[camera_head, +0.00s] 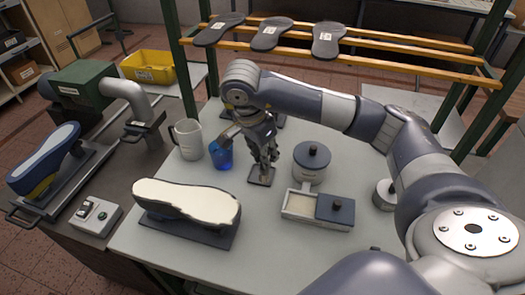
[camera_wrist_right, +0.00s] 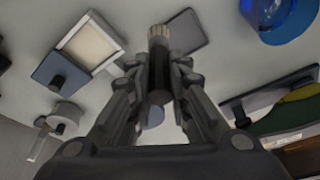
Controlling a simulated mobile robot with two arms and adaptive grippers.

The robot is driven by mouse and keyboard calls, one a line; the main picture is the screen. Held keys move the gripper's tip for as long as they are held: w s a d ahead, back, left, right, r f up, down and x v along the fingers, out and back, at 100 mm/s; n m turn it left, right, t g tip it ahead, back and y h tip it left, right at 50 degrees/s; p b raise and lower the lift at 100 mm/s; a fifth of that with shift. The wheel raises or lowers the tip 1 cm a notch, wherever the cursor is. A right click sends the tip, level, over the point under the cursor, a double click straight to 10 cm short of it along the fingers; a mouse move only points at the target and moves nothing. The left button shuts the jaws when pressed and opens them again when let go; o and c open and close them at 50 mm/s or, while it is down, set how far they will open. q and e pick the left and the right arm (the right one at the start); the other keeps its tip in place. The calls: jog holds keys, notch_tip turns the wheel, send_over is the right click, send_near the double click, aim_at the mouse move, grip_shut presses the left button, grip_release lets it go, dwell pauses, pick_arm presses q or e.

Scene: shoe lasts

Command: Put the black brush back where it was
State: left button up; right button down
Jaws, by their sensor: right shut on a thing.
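My right gripper (camera_head: 264,158) points down over a small dark square pad (camera_head: 261,176) on the grey table. In the right wrist view its fingers (camera_wrist_right: 160,85) are shut on the black brush (camera_wrist_right: 158,67), a dark cylinder with a pale bristle tip. The tip lies close to the pad (camera_wrist_right: 187,32) in that view; I cannot tell whether it touches. In the head view the brush is mostly hidden by the fingers. A blue cup (camera_head: 221,160) stands left of the gripper and also shows in the wrist view (camera_wrist_right: 285,22). My left gripper is not in view.
A grey jug (camera_head: 187,139) stands left of the cup. A round lidded pot (camera_head: 311,163) and an open tray with a dark lid (camera_head: 333,207) are close on the right. A shoe last with a white sole (camera_head: 187,198) lies in front. Sole pieces (camera_head: 271,33) rest on wooden rails behind.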

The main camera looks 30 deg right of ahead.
jog(key=w+f+p, duration=0.1)
jog(key=w+d+f, duration=0.1)
jog(key=w, duration=0.1)
jog(key=w+d+f+p, duration=0.1)
jog(key=f, duration=0.1)
jog(key=shift+w+d+p, duration=0.1)
jog(key=shift+w+p, duration=0.05)
jog(key=shift+p, duration=0.2)
jog(key=shift+f, duration=0.1)
jog(key=c, duration=1.5)
grip_release()
